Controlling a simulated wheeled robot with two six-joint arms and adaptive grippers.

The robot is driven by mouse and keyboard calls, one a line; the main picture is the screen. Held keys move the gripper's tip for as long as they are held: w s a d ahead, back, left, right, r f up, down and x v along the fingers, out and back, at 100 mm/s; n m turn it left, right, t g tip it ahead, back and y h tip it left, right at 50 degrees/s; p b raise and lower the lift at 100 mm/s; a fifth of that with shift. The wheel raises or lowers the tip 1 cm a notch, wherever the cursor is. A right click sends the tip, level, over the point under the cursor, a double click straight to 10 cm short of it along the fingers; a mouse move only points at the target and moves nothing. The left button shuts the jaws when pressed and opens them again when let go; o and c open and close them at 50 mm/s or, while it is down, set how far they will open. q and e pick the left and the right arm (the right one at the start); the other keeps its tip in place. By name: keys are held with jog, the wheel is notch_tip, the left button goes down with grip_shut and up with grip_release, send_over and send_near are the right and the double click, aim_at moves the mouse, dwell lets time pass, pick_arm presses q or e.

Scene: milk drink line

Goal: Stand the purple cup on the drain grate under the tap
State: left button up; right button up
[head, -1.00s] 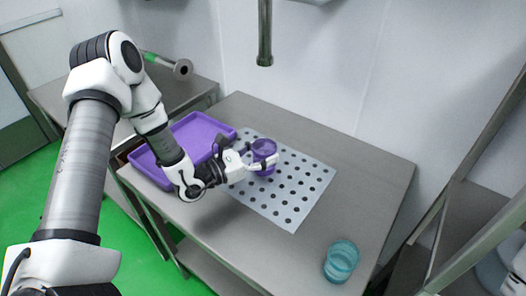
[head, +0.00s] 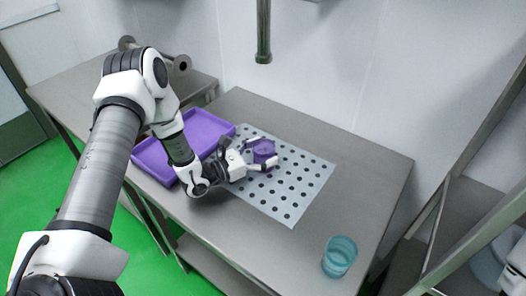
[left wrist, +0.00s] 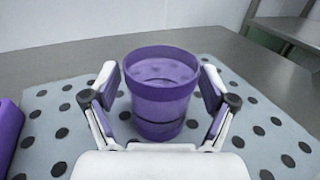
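The purple cup (head: 264,151) stands upright on the perforated drain grate (head: 291,209), toward its back left part. In the left wrist view the cup (left wrist: 162,100) is upright and looks empty, and holes of the grate (left wrist: 262,130) show around it. My left gripper (head: 260,154) is around the cup with one finger on each side. In the wrist view its fingers (left wrist: 160,92) are spread, with narrow gaps to the cup wall. The tap (head: 263,32) hangs from above at the back. My right gripper is not in view.
A purple tray (head: 151,161) lies left of the grate, partly behind my left arm. A teal glass (head: 339,257) stands near the front right of the grey table (head: 372,172). The table right of the grate is otherwise clear. A metal rack rises at the right.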

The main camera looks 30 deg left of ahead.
pick_arm(q)
jog(key=shift+r, duration=0.2)
jog(key=v, duration=1.1)
jog(key=shift+a, duration=0.2)
jog(key=shift+s+a, duration=0.1)
jog(key=shift+s, duration=0.35)
jog(key=shift+f, duration=0.1)
dwell(0.4)
